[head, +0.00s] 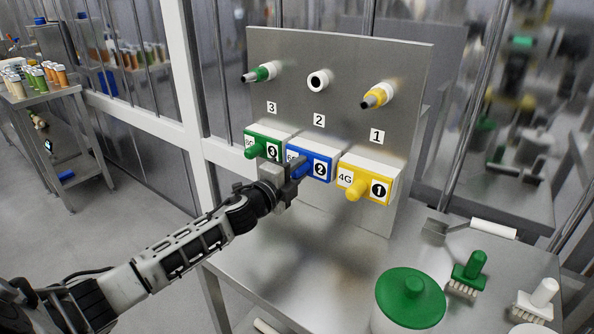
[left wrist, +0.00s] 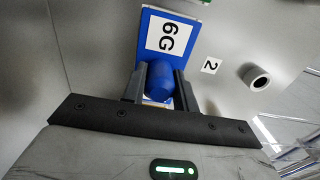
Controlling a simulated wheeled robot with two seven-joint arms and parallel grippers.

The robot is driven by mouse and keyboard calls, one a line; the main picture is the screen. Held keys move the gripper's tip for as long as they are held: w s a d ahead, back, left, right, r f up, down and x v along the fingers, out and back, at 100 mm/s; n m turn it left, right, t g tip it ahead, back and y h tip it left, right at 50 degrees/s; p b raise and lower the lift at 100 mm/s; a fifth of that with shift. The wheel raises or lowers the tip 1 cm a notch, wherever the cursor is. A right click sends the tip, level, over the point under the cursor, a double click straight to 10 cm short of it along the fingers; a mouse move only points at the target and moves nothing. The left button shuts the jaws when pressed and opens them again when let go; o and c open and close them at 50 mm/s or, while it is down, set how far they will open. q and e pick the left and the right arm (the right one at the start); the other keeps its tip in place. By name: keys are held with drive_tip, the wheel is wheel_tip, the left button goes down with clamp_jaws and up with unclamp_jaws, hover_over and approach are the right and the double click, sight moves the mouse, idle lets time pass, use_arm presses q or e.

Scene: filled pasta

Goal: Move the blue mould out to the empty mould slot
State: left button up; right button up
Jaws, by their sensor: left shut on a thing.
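The blue mould (head: 318,165) is a block labelled 2 on the upright metal panel (head: 330,60), between the green mould (head: 266,140) and the yellow mould (head: 372,181). In the left wrist view the blue mould (left wrist: 185,32) shows a 6G label, and its round blue knob (left wrist: 160,78) sits between my fingers. My left gripper (head: 290,172) is shut on that knob; it also shows in the left wrist view (left wrist: 160,90). Above the moulds are three round ports; the middle one, number 2 (head: 318,80), is bare, with no coloured nozzle. My right gripper is not in view.
A green round lid or tub (head: 410,297), a green brush (head: 469,272), a white brush (head: 538,298) and a scraper (head: 480,228) lie at the table's right. The metal tabletop (head: 310,265) below the panel is mostly clear. A side table (head: 45,95) with jars stands far left.

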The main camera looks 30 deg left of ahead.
use_arm(q)
drive_tip(key=shift+r, duration=0.15)
drive_tip(key=o, duration=1.1)
drive_tip(key=shift+w, duration=0.1)
drive_tip(key=shift+c, duration=0.2)
drive_tip(key=shift+o, duration=1.3)
drive_tip(key=shift+f, duration=0.2)
drive_tip(key=shift+r, duration=0.1)
drive_tip(key=shift+s+a, duration=0.1)
drive_tip(key=shift+s, duration=0.95)
drive_tip(key=shift+s+a+p, duration=0.15)
drive_tip(key=shift+s+p, duration=0.3)
drive_tip(key=shift+s, duration=2.05)
